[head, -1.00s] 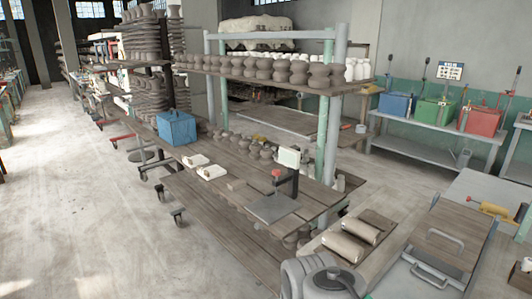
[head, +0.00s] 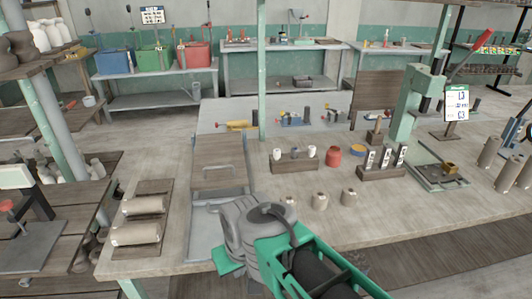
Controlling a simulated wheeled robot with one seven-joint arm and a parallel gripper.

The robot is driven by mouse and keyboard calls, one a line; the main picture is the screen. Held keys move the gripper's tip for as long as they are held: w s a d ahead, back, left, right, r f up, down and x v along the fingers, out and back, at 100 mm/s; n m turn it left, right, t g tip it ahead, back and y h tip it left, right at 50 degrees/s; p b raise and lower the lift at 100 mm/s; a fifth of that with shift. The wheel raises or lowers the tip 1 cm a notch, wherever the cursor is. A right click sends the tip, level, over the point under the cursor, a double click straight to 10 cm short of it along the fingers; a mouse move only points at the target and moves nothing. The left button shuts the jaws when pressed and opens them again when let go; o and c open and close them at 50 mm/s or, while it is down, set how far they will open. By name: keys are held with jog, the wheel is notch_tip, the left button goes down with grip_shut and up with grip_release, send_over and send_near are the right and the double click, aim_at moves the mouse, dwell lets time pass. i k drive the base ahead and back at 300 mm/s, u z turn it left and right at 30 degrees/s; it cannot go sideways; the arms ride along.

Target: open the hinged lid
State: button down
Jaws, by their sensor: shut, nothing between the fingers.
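A brown wooden lid (head: 219,152) with a raised handle shows near the left end of the workbench in the head view. It looks lowered and roughly flat over a grey metal base (head: 200,222) that sticks out at the near side. My grey and green arm stands in front of the near right part of this base and hides some of it. The hinge line is not clear. My gripper's fingers do not show.
The workbench (head: 300,225) holds a wooden block with cups (head: 295,160), a red jar (head: 333,155), several small pots and a green press (head: 405,105). Two clay rolls (head: 137,219) lie left of the lid. A green post (head: 262,70) rises behind it.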

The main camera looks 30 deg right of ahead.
aim_at(218, 161)
jog(key=u, duration=0.25)
jog(key=k, duration=0.7)
jog(key=u, duration=0.8)
jog(key=k, duration=0.45)
jog(key=u, duration=0.4)
jog(key=i, duration=1)
jog(key=z, duration=1.3)
jog(key=i, duration=0.75)
jog(key=z, duration=0.8)
